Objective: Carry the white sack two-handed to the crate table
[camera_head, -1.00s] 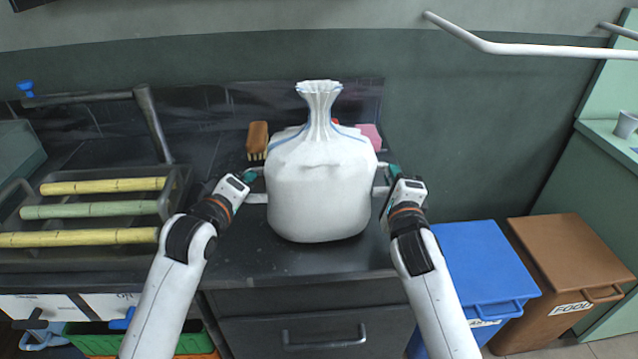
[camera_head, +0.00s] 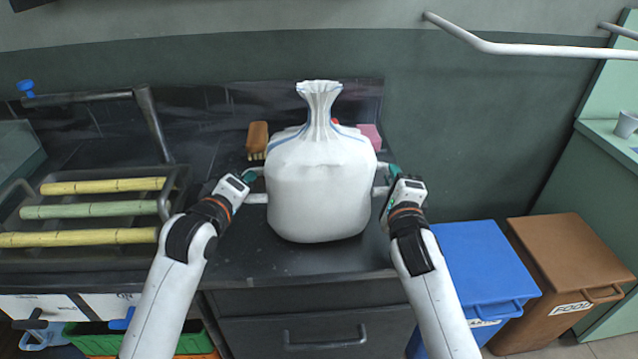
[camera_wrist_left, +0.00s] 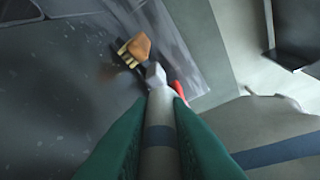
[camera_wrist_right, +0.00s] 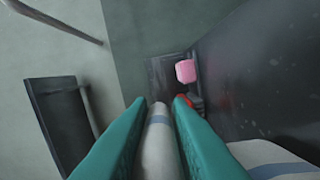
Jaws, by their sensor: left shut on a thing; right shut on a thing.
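The white sack (camera_head: 320,195) stands upright on the dark counter in the middle of the head view, its gathered neck pointing up with blue lines near it. My left gripper (camera_head: 252,178) is at the sack's left side and my right gripper (camera_head: 391,172) is at its right side. In the left wrist view, the teal fingers are shut on a white part of the sack (camera_wrist_left: 158,135) with a grey band. In the right wrist view, the teal fingers are shut on a similar white part (camera_wrist_right: 158,140). A crate table cannot be made out for certain.
A brush (camera_head: 257,138) and a pink block (camera_head: 370,135) lie behind the sack. A rack with cane stalks (camera_head: 104,186) is at left. A blue bin (camera_head: 480,265) and a brown bin (camera_head: 570,250) stand at right. A green crate (camera_head: 95,343) shows low at left.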

